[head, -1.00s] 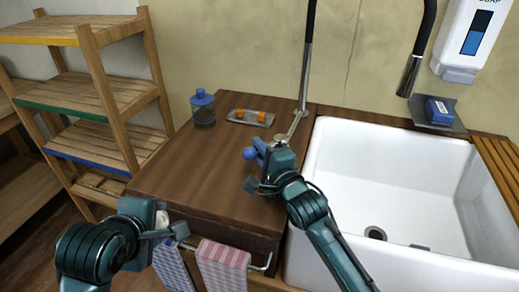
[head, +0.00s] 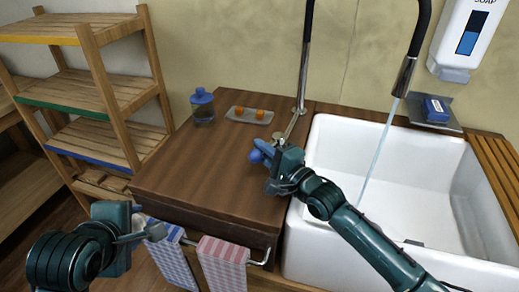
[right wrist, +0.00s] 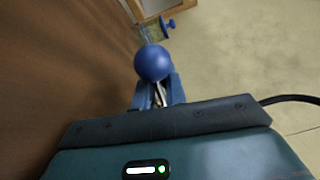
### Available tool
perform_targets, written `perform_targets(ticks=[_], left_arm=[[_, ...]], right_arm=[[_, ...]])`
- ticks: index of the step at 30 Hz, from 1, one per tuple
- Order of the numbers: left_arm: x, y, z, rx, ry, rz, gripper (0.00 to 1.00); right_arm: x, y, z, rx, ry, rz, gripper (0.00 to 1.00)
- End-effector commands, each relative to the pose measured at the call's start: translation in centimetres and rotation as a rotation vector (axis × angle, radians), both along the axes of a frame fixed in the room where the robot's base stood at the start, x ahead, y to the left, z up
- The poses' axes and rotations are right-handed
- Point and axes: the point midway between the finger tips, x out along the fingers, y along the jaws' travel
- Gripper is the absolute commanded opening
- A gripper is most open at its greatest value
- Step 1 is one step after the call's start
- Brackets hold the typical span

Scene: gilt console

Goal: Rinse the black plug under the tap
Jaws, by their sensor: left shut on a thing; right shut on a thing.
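I cannot make out the black plug in either view. The black spout (head: 405,75) of the tap hangs over the white sink (head: 340,135), and a thin stream of water (head: 378,155) falls from it into the basin. My right gripper (head: 268,158) is shut on the tap's lever (head: 292,124), at its blue ball knob (head: 256,156); the knob (right wrist: 153,62) also shows in the right wrist view. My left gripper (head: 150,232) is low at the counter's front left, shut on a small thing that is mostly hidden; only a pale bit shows.
Two checked towels (head: 222,262) hang in front. A soap dispenser (head: 462,40) and blue box (head: 436,109) are at right; wooden shelves (head: 95,85) stand left.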

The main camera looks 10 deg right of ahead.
Motion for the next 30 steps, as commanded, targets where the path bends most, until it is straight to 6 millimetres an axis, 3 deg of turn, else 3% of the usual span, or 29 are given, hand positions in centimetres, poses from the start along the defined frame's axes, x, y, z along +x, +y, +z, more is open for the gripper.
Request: perform_targets(ticks=[5, 6, 12, 23, 30], left_arm=[[0.0, 0.0, 0.0, 0.000, -0.001, 0.000, 0.22], [0.0, 0.0, 0.0, 0.000, -0.001, 0.000, 0.22], [0.0, 0.0, 0.0, 0.000, -0.001, 0.000, 0.22], [0.0, 0.0, -0.1, 0.000, -0.001, 0.000, 0.22], [0.0, 0.0, -0.5, 0.000, -0.001, 0.000, 0.22]], right_arm=[[0.0, -0.1, 0.0, -0.001, 0.001, -0.002, 0.00], [0.0, -0.1, 0.0, -0.001, 0.001, -0.002, 0.16], [0.0, 0.0, 0.0, -0.001, 0.001, -0.002, 0.33], [-0.6, -0.4, -0.2, 0.000, 0.003, -0.003, 0.34], [-4.4, -2.8, -0.4, 0.000, 0.004, -0.001, 0.34]])
